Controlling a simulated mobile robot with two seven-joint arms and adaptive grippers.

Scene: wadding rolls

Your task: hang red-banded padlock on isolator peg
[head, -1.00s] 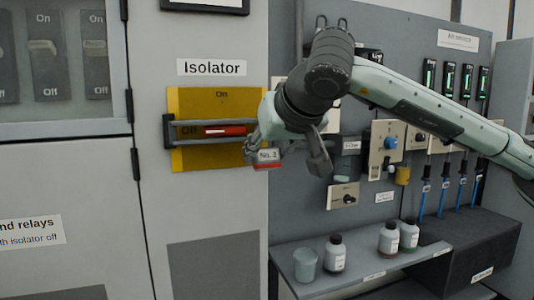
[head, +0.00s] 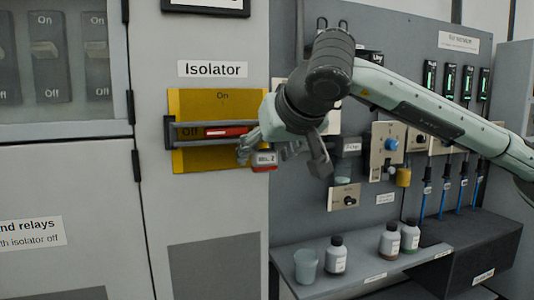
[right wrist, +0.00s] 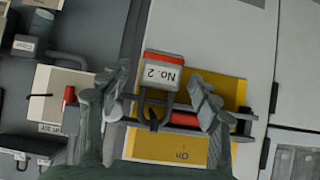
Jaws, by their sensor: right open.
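The red-banded padlock, labelled "No. 2" (right wrist: 164,76), shows upside down in the right wrist view, its dark shackle at the right end of the isolator handle bar (right wrist: 184,118). The shackle appears to hang there, but the peg itself is hard to make out. In the head view the padlock (head: 264,160) sits at the lower right of the yellow isolator plate (head: 215,102). My right gripper (head: 283,163) is open around the padlock; in the wrist view its fingers stand on either side with gaps between. My left gripper is not in view.
A shelf (head: 350,276) below right holds a cup (head: 306,266) and several bottles. A panel with a blue knob (head: 390,144) and a small yellow padlock (head: 403,177) is right of my gripper. The grey cabinet front below the isolator is clear.

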